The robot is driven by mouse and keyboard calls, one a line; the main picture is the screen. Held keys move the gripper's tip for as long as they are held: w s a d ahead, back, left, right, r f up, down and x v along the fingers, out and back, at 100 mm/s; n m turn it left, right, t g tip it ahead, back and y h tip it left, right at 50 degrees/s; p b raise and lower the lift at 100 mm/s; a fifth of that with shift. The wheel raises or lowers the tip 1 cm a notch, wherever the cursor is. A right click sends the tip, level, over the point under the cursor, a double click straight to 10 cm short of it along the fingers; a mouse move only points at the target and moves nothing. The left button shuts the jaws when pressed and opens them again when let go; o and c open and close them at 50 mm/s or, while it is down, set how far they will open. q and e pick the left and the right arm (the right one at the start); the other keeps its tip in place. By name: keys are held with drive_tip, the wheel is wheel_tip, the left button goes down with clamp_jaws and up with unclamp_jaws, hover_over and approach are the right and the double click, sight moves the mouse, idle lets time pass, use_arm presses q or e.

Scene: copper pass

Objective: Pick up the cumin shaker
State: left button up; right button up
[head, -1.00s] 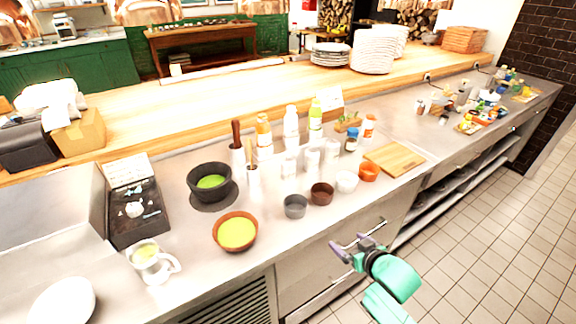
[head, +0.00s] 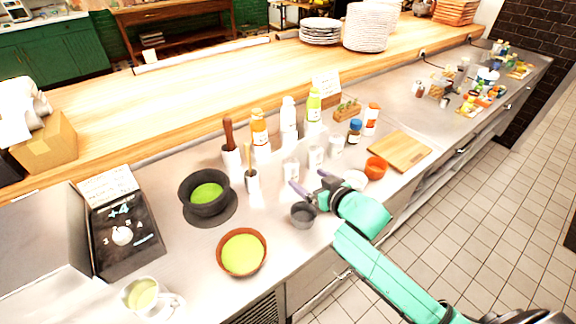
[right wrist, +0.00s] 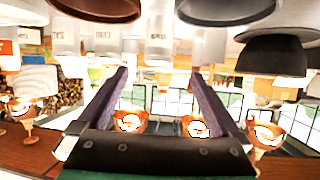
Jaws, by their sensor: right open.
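Three white shakers stand in a row on the steel counter, at the left (head: 291,171), in the middle (head: 315,158) and at the right (head: 337,147). Their labels are too small to read surely in the head view, so I cannot tell which is the cumin shaker. The right wrist view is upside down and shows the shakers ahead, one (right wrist: 158,45) between the finger lines and another (right wrist: 104,38) to its left. My right gripper (head: 308,181) is open and empty, just in front of the shakers. My left gripper is not in view.
A grey bowl (head: 302,218) sits close below the right gripper, with an orange bowl (head: 376,168) to the right. Tall bottles (head: 289,122) stand behind the shakers. A dark mortar (head: 190,205) and brown bowl (head: 262,262) are left. A cutting board (head: 402,150) lies right.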

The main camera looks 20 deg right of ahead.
sight(295, 168)
drive_tip(key=x, duration=0.3)
drive_tip(key=shift+w+a, duration=0.1)
drive_tip(key=shift+w, duration=0.2)
drive_tip(key=p+x, duration=0.2)
drive_tip(key=x, duration=0.4)
drive_tip(key=shift+w+r, duration=0.1)
drive_tip(key=shift+r, duration=0.05)
drive_tip(key=shift+w+f, duration=0.25)
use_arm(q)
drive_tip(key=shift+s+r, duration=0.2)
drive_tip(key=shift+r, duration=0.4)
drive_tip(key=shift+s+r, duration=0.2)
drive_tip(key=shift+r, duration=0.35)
use_arm(e)
drive_tip(key=c, duration=1.5)
